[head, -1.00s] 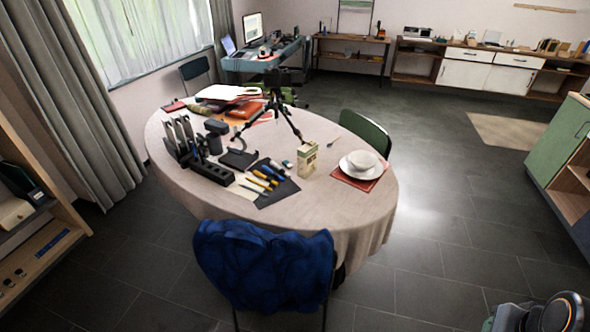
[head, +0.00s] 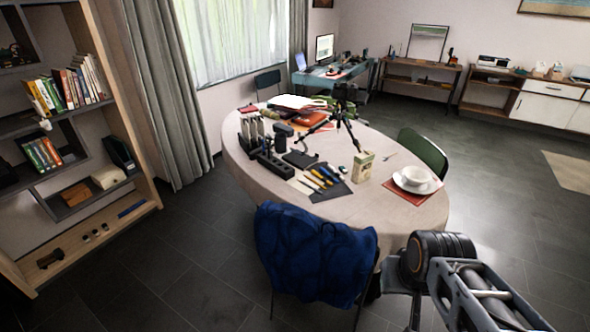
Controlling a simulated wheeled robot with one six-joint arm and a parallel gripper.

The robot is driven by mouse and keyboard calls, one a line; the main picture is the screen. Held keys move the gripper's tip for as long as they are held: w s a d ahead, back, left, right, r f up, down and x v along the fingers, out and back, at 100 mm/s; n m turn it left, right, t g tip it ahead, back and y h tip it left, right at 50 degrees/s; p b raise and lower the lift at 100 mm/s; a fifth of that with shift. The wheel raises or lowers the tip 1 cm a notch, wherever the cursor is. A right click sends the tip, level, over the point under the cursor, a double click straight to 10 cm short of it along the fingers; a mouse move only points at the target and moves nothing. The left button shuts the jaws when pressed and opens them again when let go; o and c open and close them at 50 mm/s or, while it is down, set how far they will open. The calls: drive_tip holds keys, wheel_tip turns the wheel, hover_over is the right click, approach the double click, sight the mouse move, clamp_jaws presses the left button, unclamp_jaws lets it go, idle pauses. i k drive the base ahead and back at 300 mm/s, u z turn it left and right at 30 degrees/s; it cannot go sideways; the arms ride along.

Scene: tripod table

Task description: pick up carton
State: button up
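The carton (head: 363,167) is a small pale green and cream box. It stands upright on the oval table (head: 350,208) with a beige cloth, in front of the black tripod and left of a white bowl. My arm shows at the lower right of the head view, in front of the table's near right side. My gripper is not in view, so I cannot see whether it is open or shut.
A chair with a blue cloth (head: 315,255) stands at the table's near side. Beside the carton are the tripod (head: 344,122), several pens and tools (head: 322,177), and a bowl on a plate (head: 416,180). A green chair (head: 424,152) is behind right. A bookshelf (head: 70,130) stands left.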

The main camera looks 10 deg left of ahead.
sight(363, 165)
drive_tip(key=u, duration=0.95)
drive_tip(key=i, duration=1)
drive_tip(key=z, duration=0.05)
